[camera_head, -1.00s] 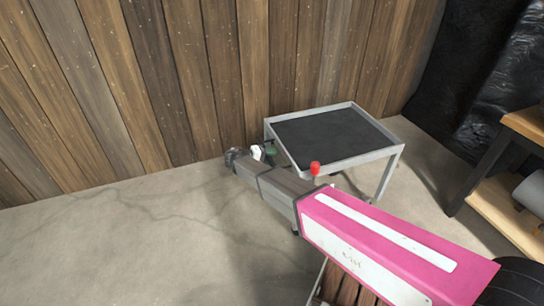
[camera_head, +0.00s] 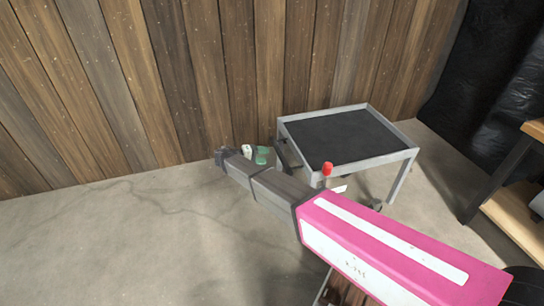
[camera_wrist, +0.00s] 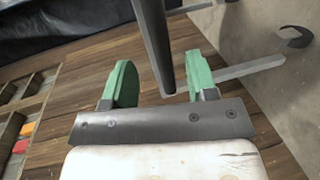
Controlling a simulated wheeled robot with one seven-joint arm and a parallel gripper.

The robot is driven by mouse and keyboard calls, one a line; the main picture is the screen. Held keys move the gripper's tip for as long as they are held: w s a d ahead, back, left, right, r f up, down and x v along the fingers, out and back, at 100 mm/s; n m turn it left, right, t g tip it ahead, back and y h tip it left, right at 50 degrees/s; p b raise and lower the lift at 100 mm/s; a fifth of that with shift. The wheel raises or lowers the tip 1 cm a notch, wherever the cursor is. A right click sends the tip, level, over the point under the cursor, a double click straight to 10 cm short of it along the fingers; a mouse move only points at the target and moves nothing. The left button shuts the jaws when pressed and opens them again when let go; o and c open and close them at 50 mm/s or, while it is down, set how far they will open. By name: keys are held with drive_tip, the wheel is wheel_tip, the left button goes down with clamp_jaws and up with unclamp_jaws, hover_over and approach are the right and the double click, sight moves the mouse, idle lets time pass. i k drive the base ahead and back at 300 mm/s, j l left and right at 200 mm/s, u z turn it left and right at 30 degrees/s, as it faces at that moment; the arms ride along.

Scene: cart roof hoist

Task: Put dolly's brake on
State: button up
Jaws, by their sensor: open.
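The dolly (camera_head: 285,124) is a grey-framed cart with a black top, standing by the plank wall in the head view. In the wrist view my gripper (camera_wrist: 160,80) is open, with green fingers apart. A dark grey bar (camera_wrist: 153,40) reaches down between the fingers, with no clear contact. A light grey bar (camera_wrist: 250,69) lies beyond the right finger.
The plank wall (camera_head: 150,90) stands close behind the dolly and gripper. A wooden shelf unit (camera_head: 515,215) is at the right, by black sheeting (camera_head: 480,90). Concrete floor (camera_head: 120,240) is clear at the left. A dark curved part (camera_wrist: 295,38) shows in the wrist view.

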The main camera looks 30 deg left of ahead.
sight(328, 168)
drive_tip(key=k+j, duration=0.75)
drive_tip(key=j, duration=0.2)
